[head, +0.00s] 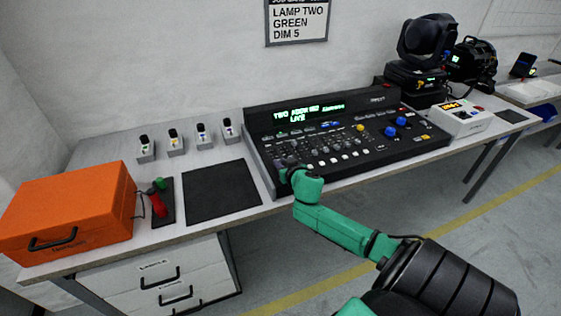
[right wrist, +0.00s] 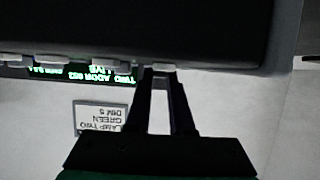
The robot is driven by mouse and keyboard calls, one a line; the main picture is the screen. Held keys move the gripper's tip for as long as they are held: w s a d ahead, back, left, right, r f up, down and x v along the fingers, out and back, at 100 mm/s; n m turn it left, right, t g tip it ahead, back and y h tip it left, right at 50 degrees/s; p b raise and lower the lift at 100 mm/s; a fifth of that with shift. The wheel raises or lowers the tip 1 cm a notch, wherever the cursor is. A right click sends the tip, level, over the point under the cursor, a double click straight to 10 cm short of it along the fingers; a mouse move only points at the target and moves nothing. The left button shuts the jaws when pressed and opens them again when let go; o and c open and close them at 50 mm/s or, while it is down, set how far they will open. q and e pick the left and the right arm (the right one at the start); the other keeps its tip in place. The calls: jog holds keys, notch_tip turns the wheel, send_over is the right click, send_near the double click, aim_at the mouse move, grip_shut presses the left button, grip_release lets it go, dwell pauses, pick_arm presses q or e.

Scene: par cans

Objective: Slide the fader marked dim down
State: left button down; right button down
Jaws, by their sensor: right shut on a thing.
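The lighting console (head: 390,155) stands on the bench with a lit green display (head: 309,112). Pale fader caps (head: 335,159) run along its lower left part. My right gripper (head: 287,166) is at the console's front left, and its arm hides what lies beneath. In the right wrist view the fingers of my right gripper (right wrist: 160,76) are shut on a pale fader cap (right wrist: 161,67). Other pale caps (right wrist: 75,60) show to the left of it. The fader markings are too small to read, so I cannot tell which is dim. My left gripper is out of view.
A wall sign (head: 297,22) reads LAMP TWO, GREEN, DIM 5. An orange case (head: 70,212), a black mat (head: 221,190) and several small grey holders (head: 174,143) lie left of the console. A moving-head lamp (head: 424,50) and white box (head: 462,120) are right.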

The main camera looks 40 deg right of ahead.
jog(key=shift+f, duration=0.15)
jog(key=c, duration=0.8)
grip_release()
jog(key=shift+s, duration=0.1)
jog(key=shift+o, duration=0.2)
jog(key=v, duration=1.4)
jog(key=shift+s+r+p, duration=0.25)
jog(key=shift+p, duration=0.15)
jog(key=shift+a, duration=0.15)
